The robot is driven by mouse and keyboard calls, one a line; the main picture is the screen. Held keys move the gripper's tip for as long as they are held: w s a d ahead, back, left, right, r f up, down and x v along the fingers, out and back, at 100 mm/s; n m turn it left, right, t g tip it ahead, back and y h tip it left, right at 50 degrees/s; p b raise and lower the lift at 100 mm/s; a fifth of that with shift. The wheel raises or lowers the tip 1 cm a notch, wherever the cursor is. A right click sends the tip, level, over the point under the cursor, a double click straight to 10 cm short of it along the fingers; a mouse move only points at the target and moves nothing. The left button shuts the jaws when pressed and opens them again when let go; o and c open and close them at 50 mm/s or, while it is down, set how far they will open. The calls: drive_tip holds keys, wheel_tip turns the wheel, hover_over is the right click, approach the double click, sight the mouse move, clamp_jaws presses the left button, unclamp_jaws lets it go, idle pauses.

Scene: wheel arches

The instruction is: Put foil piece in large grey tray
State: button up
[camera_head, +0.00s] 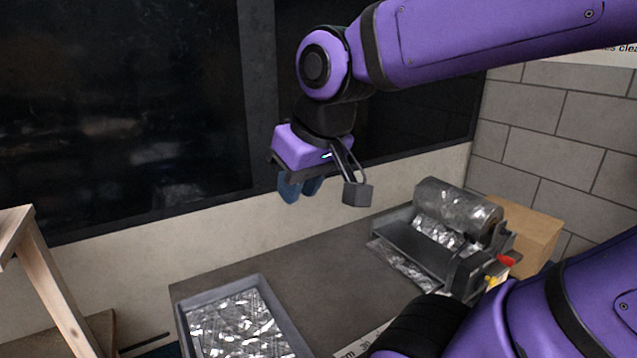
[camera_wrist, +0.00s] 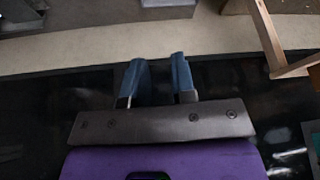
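The large grey tray (camera_head: 287,320) stands on the grey worktop at the lower middle of the head view, cut off by the bottom edge. Crumpled, shiny foil (camera_head: 235,325) lies in it. Another flat piece of foil (camera_head: 405,266) shows at the front left edge of the foil dispenser. I cannot tell if it is loose. My gripper (camera_head: 301,190) hangs in the air above the worktop, behind the tray and left of the dispenser. Its two blue fingertips are apart with nothing between them, as the wrist view (camera_wrist: 159,75) also shows.
The dispenser (camera_head: 460,265) holds a large foil roll (camera_head: 455,208) at the right. A cardboard box (camera_head: 525,235) stands behind it. A wooden frame (camera_head: 50,290) is at the left. A dark window and pale wall run along the back. The worktop (camera_head: 330,275) between tray and dispenser is clear.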

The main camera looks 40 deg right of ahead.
drive_tip(key=shift+s+d+r, duration=0.15)
drive_tip(key=shift+s, duration=0.4)
drive_tip(key=shift+s+d+r, duration=0.1)
drive_tip(key=shift+s+r, duration=0.05)
drive_tip(key=shift+s, duration=0.4)
drive_tip(key=shift+s+d+r, duration=0.15)
drive_tip(key=shift+s, duration=0.4)
